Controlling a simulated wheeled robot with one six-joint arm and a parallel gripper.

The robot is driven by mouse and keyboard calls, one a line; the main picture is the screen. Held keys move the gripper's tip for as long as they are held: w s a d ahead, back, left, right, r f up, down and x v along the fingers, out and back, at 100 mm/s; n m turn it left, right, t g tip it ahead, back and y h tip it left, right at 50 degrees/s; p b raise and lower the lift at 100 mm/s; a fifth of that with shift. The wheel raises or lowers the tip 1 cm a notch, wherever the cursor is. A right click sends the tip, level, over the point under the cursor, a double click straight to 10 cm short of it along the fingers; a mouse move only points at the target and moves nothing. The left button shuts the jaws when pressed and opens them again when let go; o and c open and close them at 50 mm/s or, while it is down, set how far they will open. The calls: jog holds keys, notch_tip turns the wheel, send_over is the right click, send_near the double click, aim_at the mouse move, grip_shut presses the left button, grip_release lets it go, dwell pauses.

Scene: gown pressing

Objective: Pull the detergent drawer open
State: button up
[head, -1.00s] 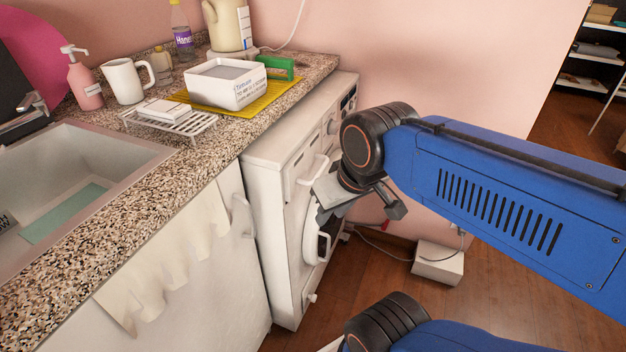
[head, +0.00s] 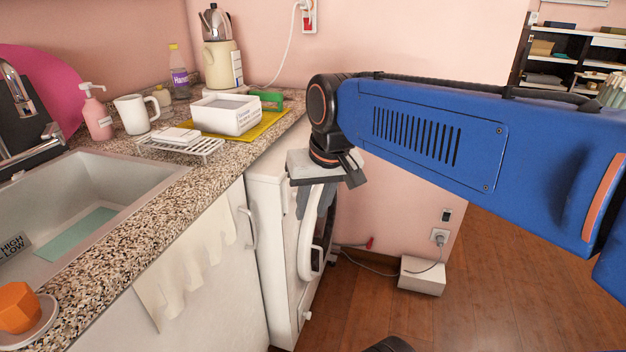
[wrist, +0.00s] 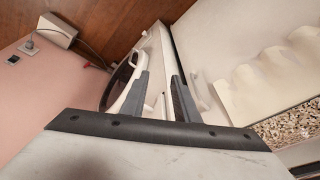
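The white washing machine (head: 278,240) stands under the end of the counter, with its round door (head: 318,245) on the front. In the head view my gripper (head: 314,203) is at the upper front of the machine and hides the detergent drawer area. In the wrist view my gripper (wrist: 160,82) points at the machine's white front (wrist: 158,58), with its two dark fingers apart. A small pale piece (wrist: 160,104) shows between the fingers; I cannot tell whether it is the drawer handle. I see no contact between the fingers and it.
The cabinet handle (head: 249,228) and a hanging cloth (head: 190,265) are left of the machine. The granite counter (head: 205,182) holds a white tub (head: 226,115), a mug (head: 137,113) and other items. The wooden floor (head: 490,285) at right is clear; a white box (head: 422,275) lies by the wall.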

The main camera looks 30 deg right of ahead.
jog(key=w+d+r+m+g+y, duration=0.1)
jog(key=w+d+r+m+g, duration=0.1)
jog(key=w+d+r+m, duration=0.8)
jog(key=w+f+n, duration=0.1)
jog(key=f, duration=0.3)
jog(key=w+f+n, duration=0.1)
jog(key=w+f, duration=0.1)
jog(key=f, duration=0.3)
jog(key=w+f+n, duration=0.1)
jog(key=w+f, duration=0.1)
jog(key=f, duration=0.3)
jog(key=shift+d, duration=0.35)
jog(key=shift+r, duration=0.1)
jog(key=shift+c, duration=0.7)
grip_shut()
